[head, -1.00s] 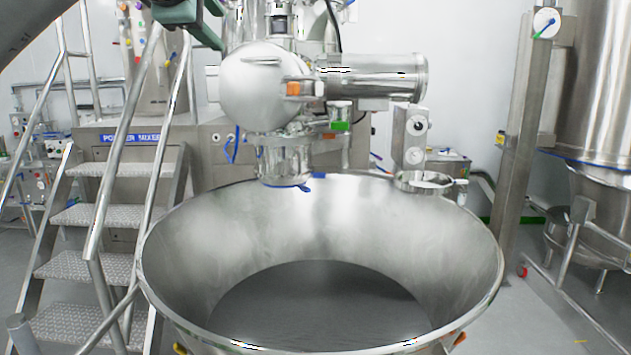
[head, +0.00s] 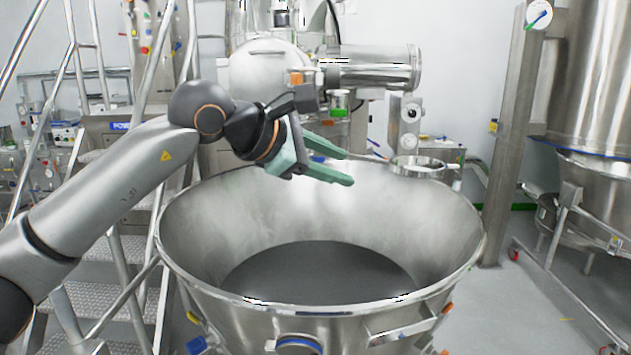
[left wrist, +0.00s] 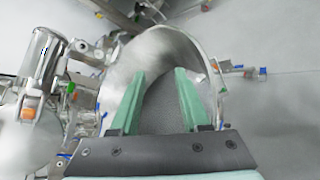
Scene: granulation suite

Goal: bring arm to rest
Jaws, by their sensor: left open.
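My left arm comes in from the left in the head view. Its gripper (head: 338,168), with green fingers, is over the left and back part of the wide steel bowl (head: 468,262). The fingers are apart and nothing is between them. In the left wrist view the open fingers (left wrist: 160,75) point towards the bowl (left wrist: 152,50), with dark grey material at its bottom. My right gripper is not in view.
A steel machine with a horizontal cylinder (head: 372,68) stands behind the bowl. Steps with handrails (head: 105,265) are at the left. A steel post (head: 520,140) and a large vessel (head: 597,80) stand at the right. Some floor is free right of the bowl.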

